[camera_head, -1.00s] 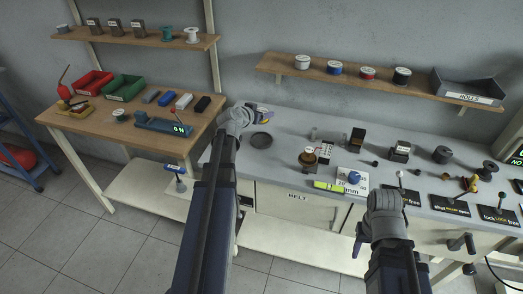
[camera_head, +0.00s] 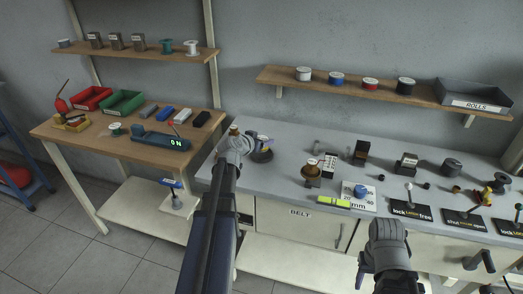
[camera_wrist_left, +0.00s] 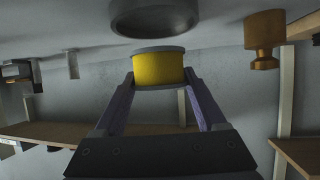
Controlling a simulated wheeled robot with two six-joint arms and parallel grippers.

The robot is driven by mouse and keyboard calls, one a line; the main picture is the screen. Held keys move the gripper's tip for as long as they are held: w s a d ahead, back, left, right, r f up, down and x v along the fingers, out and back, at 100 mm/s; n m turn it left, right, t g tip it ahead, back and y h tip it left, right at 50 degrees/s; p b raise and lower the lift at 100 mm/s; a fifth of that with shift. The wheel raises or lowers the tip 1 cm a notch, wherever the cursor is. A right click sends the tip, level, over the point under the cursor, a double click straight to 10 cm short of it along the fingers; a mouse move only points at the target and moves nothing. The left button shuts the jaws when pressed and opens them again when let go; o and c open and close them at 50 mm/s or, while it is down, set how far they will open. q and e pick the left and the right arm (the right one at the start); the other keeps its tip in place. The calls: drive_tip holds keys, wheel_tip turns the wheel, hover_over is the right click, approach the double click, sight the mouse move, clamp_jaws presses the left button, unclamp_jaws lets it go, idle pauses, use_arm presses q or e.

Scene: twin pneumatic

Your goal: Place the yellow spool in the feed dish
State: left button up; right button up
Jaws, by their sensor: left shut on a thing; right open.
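The yellow spool (camera_wrist_left: 158,69) with grey flanges sits between the two fingers of my left gripper (camera_wrist_left: 161,84) in the left wrist view. My left gripper (camera_head: 263,142) is shut on it, at the left end of the grey bench. The dark round feed dish (camera_head: 261,156) lies on the bench at the gripper. The dish also shows at the top of the left wrist view (camera_wrist_left: 155,18), close to the spool with a narrow gap between them in the picture. My right gripper (camera_head: 388,232) is open and empty in front of the bench; its fingertips are mostly hidden.
A brass-coloured piece (camera_head: 234,130) stands just left of the dish; the wrist view shows it too (camera_wrist_left: 264,40). A brown spool on a stand (camera_head: 312,173), a yellow-green level (camera_head: 333,202) and levers are farther right. A wooden shelf (camera_head: 380,88) hangs above.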

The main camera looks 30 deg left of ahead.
use_arm(q)
drive_tip(key=shift+f+b, duration=1.35)
drive_tip(key=shift+f, duration=0.35)
drive_tip(key=shift+f, duration=0.15)
drive_tip(key=o, duration=1.4)
drive_tip(key=shift+o, duration=0.2)
drive_tip(key=shift+r, duration=0.25)
drive_tip(key=p+v, duration=0.4)
drive_tip(key=v, duration=0.6)
drive_tip(key=shift+s+d+r+p, duration=0.1)
drive_tip(key=shift+s+p, duration=0.1)
drive_tip(key=shift+p, duration=0.15)
drive_tip(key=shift+s+r, duration=0.25)
drive_tip(key=shift+s, duration=0.45)
